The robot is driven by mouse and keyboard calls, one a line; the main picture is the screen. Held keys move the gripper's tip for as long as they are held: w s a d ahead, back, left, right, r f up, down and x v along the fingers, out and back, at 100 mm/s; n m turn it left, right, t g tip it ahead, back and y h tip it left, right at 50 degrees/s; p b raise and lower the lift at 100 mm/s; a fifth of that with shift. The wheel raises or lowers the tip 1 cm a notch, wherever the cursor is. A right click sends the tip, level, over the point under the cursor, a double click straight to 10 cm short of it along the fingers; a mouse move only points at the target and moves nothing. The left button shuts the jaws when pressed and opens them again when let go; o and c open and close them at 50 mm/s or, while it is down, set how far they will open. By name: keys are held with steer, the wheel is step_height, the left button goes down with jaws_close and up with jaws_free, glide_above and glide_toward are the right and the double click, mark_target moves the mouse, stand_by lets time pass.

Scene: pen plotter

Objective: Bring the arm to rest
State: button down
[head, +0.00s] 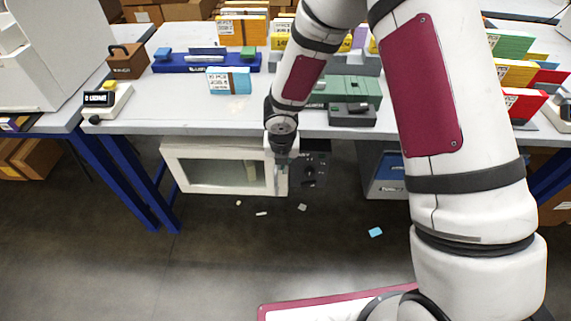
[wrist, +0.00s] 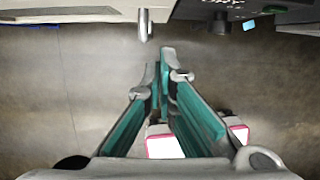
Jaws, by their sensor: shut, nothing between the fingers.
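My arm reaches from the right of the head view down to the front edge of the table. My gripper (head: 284,158) points downward there, in front of a white oven-like cabinet under the table. In the wrist view the two teal-sided fingers of my gripper (wrist: 164,62) come together at their tips, shut and empty. The cabinet's white door (head: 222,168) stands to the left of the gripper. A metal handle end (wrist: 145,26) shows just beyond the fingertips, apart from them as far as I can tell. The cabinet's dark control panel (head: 316,165) is to the right.
The white table (head: 180,112) holds a blue plotter-like device (head: 207,62), a light-blue box (head: 228,81) and a green device (head: 350,90). Small scraps, including a blue one (head: 375,232), lie on the dark floor. The floor in front of the table is mostly clear.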

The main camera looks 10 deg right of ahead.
steer(key=s+d+r+m+h+p, duration=0.15)
steer(key=s+d+r+m, duration=0.3)
steer(key=r, duration=0.65)
steer(key=s+d+r+m+t+h+p, duration=0.1)
steer(key=s+d+r+m+p, duration=0.25)
steer(key=r+m, duration=0.45)
steer(key=s+d+r+m+h+p, duration=0.1)
steer(key=s+d+r+m, duration=0.35)
steer(key=r, duration=0.85)
steer(key=s+r+m+y+p, duration=0.2)
steer(key=s+r+m, duration=0.4)
steer(key=s+m, duration=0.2)
steer(key=s+d+r+m+y+p, duration=0.1)
steer(key=s+r+m+y+p, duration=0.1)
steer(key=s+r+m, duration=0.4)
steer(key=s+m, duration=0.3)
steer(key=s, duration=0.4)
steer(key=shift+d+r+m, duration=0.25)
steer(key=shift+r+m, duration=0.05)
steer(key=shift+r, duration=0.05)
